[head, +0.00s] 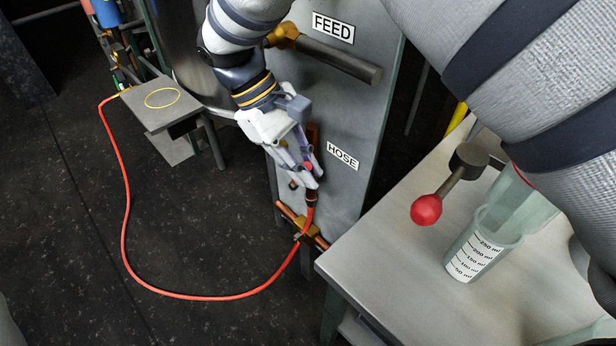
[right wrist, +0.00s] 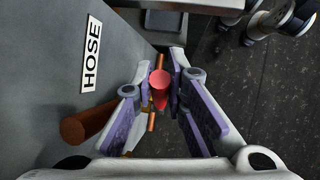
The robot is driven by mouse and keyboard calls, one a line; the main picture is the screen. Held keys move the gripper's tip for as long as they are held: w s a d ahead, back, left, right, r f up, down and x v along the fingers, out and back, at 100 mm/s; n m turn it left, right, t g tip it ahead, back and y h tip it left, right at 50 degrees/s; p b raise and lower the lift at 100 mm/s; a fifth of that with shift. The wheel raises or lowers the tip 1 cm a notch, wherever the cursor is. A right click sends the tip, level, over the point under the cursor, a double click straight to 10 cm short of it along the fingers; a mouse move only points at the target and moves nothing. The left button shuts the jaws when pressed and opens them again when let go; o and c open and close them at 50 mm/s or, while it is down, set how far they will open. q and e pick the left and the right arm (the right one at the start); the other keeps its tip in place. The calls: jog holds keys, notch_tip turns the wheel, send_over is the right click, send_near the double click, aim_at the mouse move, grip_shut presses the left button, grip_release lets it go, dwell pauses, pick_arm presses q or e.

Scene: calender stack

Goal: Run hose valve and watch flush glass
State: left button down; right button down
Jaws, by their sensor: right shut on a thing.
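The panel's HOSE label (head: 342,156) is beside my right gripper (head: 310,175), which is shut on a red handle. In the right wrist view the red handle (right wrist: 159,86) is between the fingers (right wrist: 161,80) of that gripper. In the head view the fingers hide most of it. An orange-red hose (head: 127,210) loops across the floor to the brass fitting (head: 301,226) below the gripper. My left gripper is out of view.
A red-knobbed lever (head: 426,210) stands beside the glass on the grey table (head: 400,290). A FEED pipe (head: 340,60) juts from the panel above. A small stand with a yellow ring (head: 162,97) is at left. The dark floor inside the hose loop is clear.

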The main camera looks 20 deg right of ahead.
jog(key=c, duration=1.6)
grip_release()
notch_tip(320, 180, up, 10)
